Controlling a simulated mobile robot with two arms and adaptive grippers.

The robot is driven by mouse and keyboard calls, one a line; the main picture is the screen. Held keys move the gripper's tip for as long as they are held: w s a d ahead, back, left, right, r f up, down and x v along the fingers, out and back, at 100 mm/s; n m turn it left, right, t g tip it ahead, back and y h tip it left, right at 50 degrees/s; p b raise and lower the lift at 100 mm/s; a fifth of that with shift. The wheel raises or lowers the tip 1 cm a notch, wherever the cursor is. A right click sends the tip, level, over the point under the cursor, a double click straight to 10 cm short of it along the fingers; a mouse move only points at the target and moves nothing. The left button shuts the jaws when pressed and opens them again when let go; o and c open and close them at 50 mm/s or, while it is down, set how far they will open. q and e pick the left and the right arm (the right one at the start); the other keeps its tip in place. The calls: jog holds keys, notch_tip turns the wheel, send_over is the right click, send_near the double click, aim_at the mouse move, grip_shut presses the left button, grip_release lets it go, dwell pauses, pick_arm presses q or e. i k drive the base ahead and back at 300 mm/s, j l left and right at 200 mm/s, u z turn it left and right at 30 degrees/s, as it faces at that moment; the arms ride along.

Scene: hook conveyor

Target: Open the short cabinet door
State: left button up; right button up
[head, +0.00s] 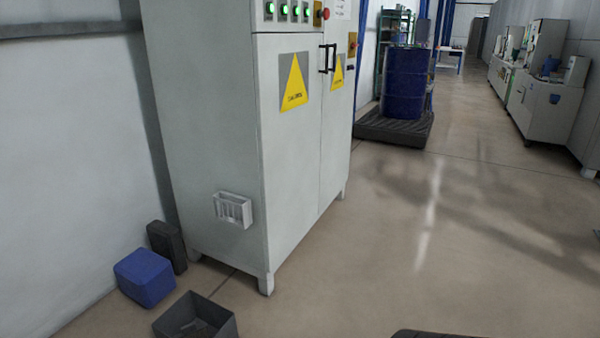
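A light grey two-door cabinet (205,110) stands against the wall at left centre. Its near door (290,170) and far door (337,130) both look shut, and each carries a yellow warning triangle. Black handles (327,58) sit at the seam between the doors, high up. Above the near door is a row of green lit buttons (283,11) and a red knob (321,14). The cabinet's top is out of the picture. Neither of my grippers is in view.
A blue box (145,277), a dark box (167,246) and an open dark bin (195,318) lie on the floor by the cabinet. A blue drum (404,84) stands on a black pallet (394,131) beyond. Grey machines (540,95) line the right. Floor before the doors is clear.

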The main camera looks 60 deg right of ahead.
aim_at(289, 71)
jog(key=z, duration=1.7)
